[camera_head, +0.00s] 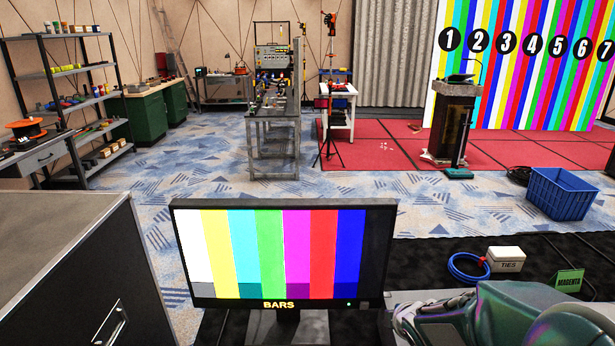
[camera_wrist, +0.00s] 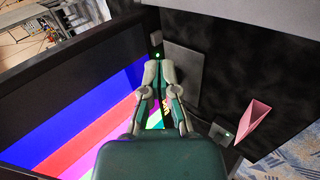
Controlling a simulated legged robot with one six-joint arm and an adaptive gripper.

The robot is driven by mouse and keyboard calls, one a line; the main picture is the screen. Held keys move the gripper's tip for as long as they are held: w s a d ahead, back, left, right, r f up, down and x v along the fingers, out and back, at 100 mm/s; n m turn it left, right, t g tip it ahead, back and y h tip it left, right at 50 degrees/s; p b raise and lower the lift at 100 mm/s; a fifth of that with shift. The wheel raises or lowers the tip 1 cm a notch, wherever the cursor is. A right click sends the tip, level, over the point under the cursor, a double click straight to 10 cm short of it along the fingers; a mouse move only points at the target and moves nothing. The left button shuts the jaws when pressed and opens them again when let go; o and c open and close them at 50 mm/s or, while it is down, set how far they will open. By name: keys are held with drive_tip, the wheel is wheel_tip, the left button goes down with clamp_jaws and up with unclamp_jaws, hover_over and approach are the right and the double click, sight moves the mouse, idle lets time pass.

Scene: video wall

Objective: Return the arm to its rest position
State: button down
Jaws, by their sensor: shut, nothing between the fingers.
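My gripper (camera_wrist: 159,68) is in the wrist view, pointing up the picture, its two grey-green fingers closed together with nothing between them. Its tips appear over the dark bezel of the monitor (camera_wrist: 75,115), near a small green light; I cannot tell how far apart they are. In the head view, my arm shows at the bottom right, just right of the monitor (camera_head: 280,302) with colour bars and the label BARS. My fingertips cannot be made out there.
A dark cabinet (camera_head: 60,222) stands left of the monitor. Right of it are a TIES box (camera_head: 504,265), a blue cable coil (camera_head: 463,274), a green MAGENTA card (camera_head: 569,283) and a blue crate (camera_head: 561,205). A pink holder (camera_wrist: 256,118) shows in the wrist view.

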drive_tip(key=s+a+r+m+g, duration=0.1)
drive_tip(key=s+a+r+m, duration=0.1)
drive_tip(key=s+r+m, duration=0.4)
drive_tip(key=s+a+r+m+g, duration=0.2)
drive_tip(key=s+r+m, duration=0.5)
drive_tip(key=s+m, duration=0.4)
drive_tip(key=s, duration=0.5)
drive_tip(key=shift+r, duration=0.1)
